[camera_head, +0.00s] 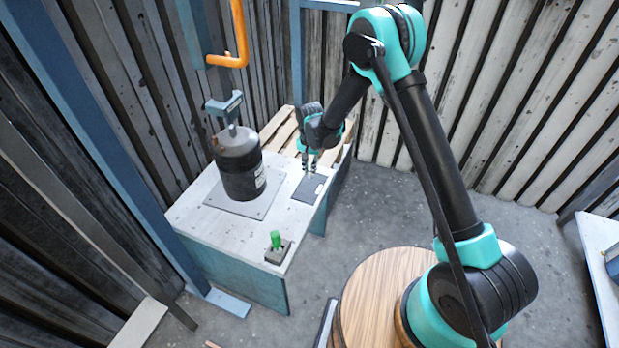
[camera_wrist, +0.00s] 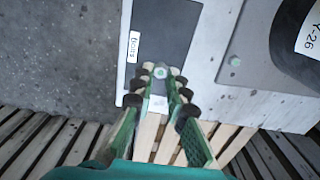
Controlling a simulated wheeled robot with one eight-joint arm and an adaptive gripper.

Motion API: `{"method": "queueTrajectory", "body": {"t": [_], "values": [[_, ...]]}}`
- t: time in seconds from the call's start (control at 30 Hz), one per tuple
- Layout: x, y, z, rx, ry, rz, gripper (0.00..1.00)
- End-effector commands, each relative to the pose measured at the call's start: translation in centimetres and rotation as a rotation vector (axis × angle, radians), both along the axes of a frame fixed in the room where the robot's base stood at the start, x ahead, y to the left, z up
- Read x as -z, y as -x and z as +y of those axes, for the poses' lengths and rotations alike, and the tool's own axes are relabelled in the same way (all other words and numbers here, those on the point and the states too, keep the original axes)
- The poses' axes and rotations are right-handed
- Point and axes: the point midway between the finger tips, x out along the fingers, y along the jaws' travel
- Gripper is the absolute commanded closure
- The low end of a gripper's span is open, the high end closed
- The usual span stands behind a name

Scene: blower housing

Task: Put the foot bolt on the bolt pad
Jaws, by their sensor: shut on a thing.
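The bolt pad is a dark flat mat (camera_head: 309,188) on the near right part of the white bench top. In the wrist view the pad (camera_wrist: 165,30) has a white label reading "bolts" at its left side. My gripper (camera_head: 310,166) points down over the pad's far end. In the wrist view my gripper (camera_wrist: 162,84) is shut on the foot bolt (camera_wrist: 160,72), whose pale round head shows between the fingertips. The pad lies beneath the bolt; I cannot tell whether they touch. The bolt's shank is hidden, and the bolt is too small to make out in the head view.
A black blower housing (camera_head: 238,165) stands on a grey plate (camera_head: 212,198) left of the pad. A pale round bolt-like spot (camera_wrist: 235,61) shows on that plate. A small block with a green knob (camera_head: 276,242) sits at the bench's near corner. Wooden pallets (camera_head: 275,125) lie behind.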

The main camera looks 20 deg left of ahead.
Motion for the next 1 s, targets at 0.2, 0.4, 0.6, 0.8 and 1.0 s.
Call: {"method": "queueTrajectory", "body": {"t": [0.2,0.4,0.6,0.8,1.0], "values": [[1.4,0.0,0.0,0.000,0.000,0.000,1.00],[4.0,0.0,0.0,0.000,0.000,0.000,1.00],[4.5,0.0,0.0,0.000,0.000,0.000,1.00],[4.8,0.0,0.0,0.000,0.000,0.000,1.00],[4.8,0.0,0.0,0.000,0.000,0.000,0.65]]}}
